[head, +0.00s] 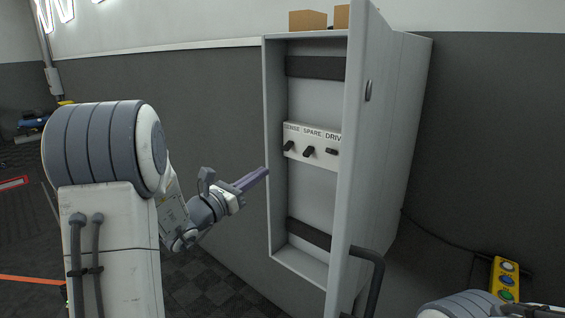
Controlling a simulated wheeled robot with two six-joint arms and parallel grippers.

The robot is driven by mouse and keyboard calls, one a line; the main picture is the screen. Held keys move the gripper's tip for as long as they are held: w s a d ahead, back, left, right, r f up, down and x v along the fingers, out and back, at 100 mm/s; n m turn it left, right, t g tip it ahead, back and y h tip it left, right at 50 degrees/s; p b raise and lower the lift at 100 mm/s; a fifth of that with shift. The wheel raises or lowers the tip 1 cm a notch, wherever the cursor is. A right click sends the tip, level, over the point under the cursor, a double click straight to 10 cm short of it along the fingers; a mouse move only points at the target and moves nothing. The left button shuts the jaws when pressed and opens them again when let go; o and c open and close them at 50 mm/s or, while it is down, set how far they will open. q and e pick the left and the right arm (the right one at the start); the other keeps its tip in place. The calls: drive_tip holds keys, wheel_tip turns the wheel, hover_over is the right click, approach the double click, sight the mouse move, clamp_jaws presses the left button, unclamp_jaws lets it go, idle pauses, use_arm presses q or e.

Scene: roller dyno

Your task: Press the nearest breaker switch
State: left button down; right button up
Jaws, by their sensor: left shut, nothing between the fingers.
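A grey wall cabinet (277,150) stands open at the centre of the head view. Inside is a white breaker panel (322,172) with three black switches. The left switch (289,145) is under a label reading "ENSE", its start cut off. The middle switch (309,151) is under "SPARE". The right switch (331,151) is under "DRIV", with the rest hidden by the cabinet door (361,150). My left gripper (263,173) is shut and empty, its tips just left of the cabinet's left edge and apart from the switches. My right gripper is not clearly visible.
The open door sticks out towards me, with a dark bar handle (373,275) low on it. Cardboard boxes (308,20) sit on the cabinet. A yellow button box (504,280) is at the lower right. The wall left of the cabinet is clear.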

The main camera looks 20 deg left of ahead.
sight(291, 151)
use_arm(q)
drive_tip(key=p+x, duration=0.4)
drive_tip(key=x, duration=0.5)
drive_tip(key=shift+w, duration=0.35)
